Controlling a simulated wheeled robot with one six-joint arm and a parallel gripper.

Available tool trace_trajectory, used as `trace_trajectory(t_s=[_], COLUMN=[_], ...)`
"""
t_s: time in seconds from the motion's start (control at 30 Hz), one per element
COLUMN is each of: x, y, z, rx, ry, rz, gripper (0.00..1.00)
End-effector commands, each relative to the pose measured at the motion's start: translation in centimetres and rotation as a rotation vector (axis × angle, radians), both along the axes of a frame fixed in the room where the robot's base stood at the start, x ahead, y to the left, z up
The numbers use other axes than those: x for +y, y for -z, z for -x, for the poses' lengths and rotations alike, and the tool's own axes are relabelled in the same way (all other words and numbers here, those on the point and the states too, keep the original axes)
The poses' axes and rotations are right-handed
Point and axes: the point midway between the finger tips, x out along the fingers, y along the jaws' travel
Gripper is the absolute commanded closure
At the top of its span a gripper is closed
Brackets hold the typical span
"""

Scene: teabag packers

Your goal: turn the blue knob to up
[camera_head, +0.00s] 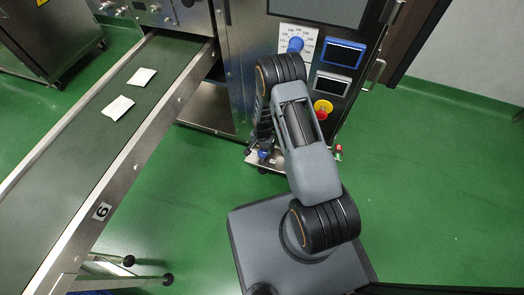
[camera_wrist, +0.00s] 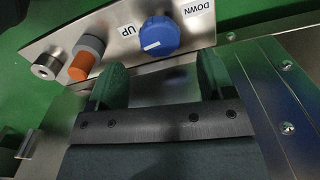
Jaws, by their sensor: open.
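The blue knob (camera_wrist: 159,36) sits on a slanted steel panel in the wrist view, between the printed UP label (camera_wrist: 127,29) on its left and the DOWN label (camera_wrist: 196,8) on its upper right. Its white line lies on the lower left of its face; I cannot tell exactly which setting it marks. My gripper (camera_wrist: 161,77) is open and empty, its two dark green fingers spread below the knob in the picture and apart from it. In the head view, my arm hides most of the gripper.
An orange button with a grey collar (camera_wrist: 82,62) and a silver key switch (camera_wrist: 47,65) stand left of the knob. A blue numbered dial (camera_head: 296,44) and a red emergency button (camera_head: 322,107) are on the machine front. A conveyor (camera_head: 75,150) carries two white packets.

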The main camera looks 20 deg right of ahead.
Motion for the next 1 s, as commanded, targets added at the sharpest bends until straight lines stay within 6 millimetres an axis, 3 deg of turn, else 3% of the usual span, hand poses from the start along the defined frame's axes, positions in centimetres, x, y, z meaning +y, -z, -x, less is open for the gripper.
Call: trace_trajectory(t_s=[0.1, 0.3, 0.77, 1.0], x=[0.0, 0.0, 0.1, 0.1], y=[2.2, 4.3, 5.1, 5.1], z=[0.0, 0.0, 0.0, 0.0], rx=[0.001, 0.000, 0.000, 0.000], ry=[0.000, -0.001, -0.003, -0.003], rz=[0.000, 0.000, 0.000, 0.000], gripper=[0.25, 0.25, 0.25, 0.47])
